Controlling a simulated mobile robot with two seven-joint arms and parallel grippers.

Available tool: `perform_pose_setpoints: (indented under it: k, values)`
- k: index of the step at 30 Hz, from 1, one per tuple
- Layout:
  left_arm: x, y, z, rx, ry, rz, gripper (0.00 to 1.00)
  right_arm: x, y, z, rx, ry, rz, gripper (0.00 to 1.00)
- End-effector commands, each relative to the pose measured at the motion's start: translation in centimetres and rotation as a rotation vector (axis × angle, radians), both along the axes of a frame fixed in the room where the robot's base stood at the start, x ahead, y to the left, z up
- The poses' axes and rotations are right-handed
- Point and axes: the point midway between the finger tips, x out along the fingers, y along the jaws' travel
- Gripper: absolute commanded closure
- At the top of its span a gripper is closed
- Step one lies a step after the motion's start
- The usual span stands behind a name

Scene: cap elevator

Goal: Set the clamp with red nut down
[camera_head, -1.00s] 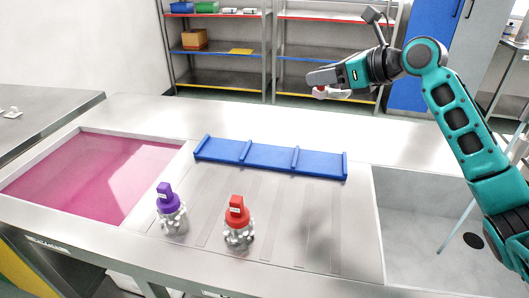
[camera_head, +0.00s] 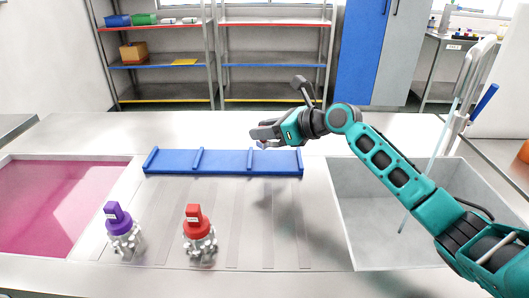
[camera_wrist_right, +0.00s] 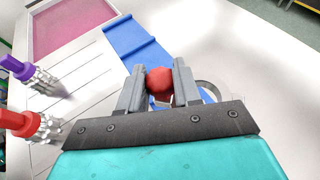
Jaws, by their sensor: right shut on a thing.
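My right gripper (camera_head: 262,134) is above the far part of the worktop, close to the blue divided rack (camera_head: 222,165). In the right wrist view its fingers (camera_wrist_right: 159,88) are shut on the clamp's red nut (camera_wrist_right: 159,79). Part of the clamp's grey metal ring (camera_wrist_right: 208,88) shows beside and behind the right finger. The rest of the clamp is hidden by the gripper. In the head view the clamp is almost wholly hidden below the fingers. The rack's visible bays look empty. My left gripper is not in view.
A purple-capped fitting (camera_head: 119,222) and a red-capped fitting (camera_head: 197,225) stand on the grooved panel at the front. A pink-floored basin (camera_head: 50,205) lies left, a grey sink (camera_head: 375,210) right. Shelves (camera_head: 165,56) stand behind. The white worktop behind the rack is clear.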

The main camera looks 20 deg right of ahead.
Motion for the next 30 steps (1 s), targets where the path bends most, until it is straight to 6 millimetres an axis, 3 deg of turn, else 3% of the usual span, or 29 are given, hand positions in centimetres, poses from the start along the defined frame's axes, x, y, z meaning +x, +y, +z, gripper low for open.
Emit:
perform_pose_setpoints:
  k: [11, 24, 25, 30]
  values:
    - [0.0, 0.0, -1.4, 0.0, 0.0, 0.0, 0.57, 0.0, 0.0, -5.5, 0.002, 0.0, -0.001, 1.0]
    - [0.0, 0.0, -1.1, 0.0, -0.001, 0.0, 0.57, 0.0, 0.0, -5.9, 0.002, -0.002, 0.0, 1.0]
    - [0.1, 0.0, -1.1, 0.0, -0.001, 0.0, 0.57, 0.0, 0.0, -6.0, 0.001, -0.001, 0.0, 0.65]
    - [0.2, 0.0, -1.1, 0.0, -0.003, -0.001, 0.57, 0.0, 0.0, -6.0, 0.0, 0.0, 0.0, 0.49]
